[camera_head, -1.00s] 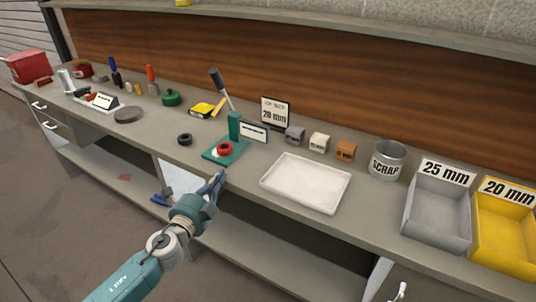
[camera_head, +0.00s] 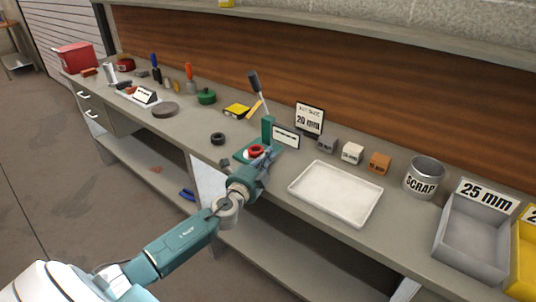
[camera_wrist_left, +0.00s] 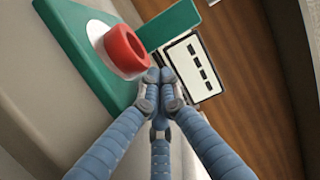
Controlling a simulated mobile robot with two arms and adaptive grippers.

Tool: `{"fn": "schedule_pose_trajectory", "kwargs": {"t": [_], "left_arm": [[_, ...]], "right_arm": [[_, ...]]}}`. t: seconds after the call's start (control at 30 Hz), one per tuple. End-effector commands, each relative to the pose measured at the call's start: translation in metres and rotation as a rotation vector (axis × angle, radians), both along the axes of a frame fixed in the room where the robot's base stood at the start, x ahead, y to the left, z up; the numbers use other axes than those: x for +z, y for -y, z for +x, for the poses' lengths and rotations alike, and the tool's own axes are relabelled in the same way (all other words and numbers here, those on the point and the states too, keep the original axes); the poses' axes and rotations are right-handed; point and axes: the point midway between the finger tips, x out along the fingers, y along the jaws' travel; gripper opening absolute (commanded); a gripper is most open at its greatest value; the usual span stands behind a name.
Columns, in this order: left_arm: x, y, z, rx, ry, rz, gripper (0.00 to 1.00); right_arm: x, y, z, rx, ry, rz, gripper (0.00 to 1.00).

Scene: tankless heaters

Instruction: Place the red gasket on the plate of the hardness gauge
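The red gasket (camera_head: 256,150) is a thick ring at the green hardness gauge (camera_head: 268,131). In the left wrist view the gasket (camera_wrist_left: 126,50) sits on the gauge's plate (camera_wrist_left: 97,31), a white disc partly covered by it. The gauge's green base (camera_wrist_left: 72,42) lies under the disc, and its label panel (camera_wrist_left: 193,66) is to the right. My left gripper (camera_head: 264,163) is at the front right of the gauge. Its three blue fingers (camera_wrist_left: 160,77) have their tips together, just beside the gasket and not around it; I cannot tell whether they touch it. My right gripper is out of view.
A black ring (camera_head: 218,139) lies left of the gauge. A white tray (camera_head: 336,193) is to the right, with small blocks (camera_head: 352,153) behind it. Further right stand the scrap can (camera_head: 423,178) and a grey 25 mm bin (camera_head: 473,238). A lever (camera_head: 257,92) rises behind the gauge.

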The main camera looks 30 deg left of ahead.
Motion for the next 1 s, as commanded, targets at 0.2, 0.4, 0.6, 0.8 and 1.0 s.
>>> {"fn": "schedule_pose_trajectory", "kwargs": {"t": [0.2, 0.4, 0.6, 0.8, 1.0], "left_arm": [[0.0, 0.0, 0.002, -0.001, 0.0, 0.0, 0.0], [-0.001, -0.003, 0.001, 0.001, 0.0, 0.0, 0.0], [-0.001, -0.019, -0.008, 0.0, 0.0, 0.001, 0.0], [0.0, -0.018, -0.008, 0.0, 0.0, 0.0, 0.0], [0.0, -0.019, -0.007, -0.001, 0.0, 0.0, 0.0]], "right_arm": [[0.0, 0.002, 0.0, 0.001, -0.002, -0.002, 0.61], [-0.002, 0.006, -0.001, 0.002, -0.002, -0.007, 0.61], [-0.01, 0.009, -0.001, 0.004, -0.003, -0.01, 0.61], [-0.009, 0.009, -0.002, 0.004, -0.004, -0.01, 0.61], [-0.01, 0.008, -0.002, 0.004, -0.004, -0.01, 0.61]]}}
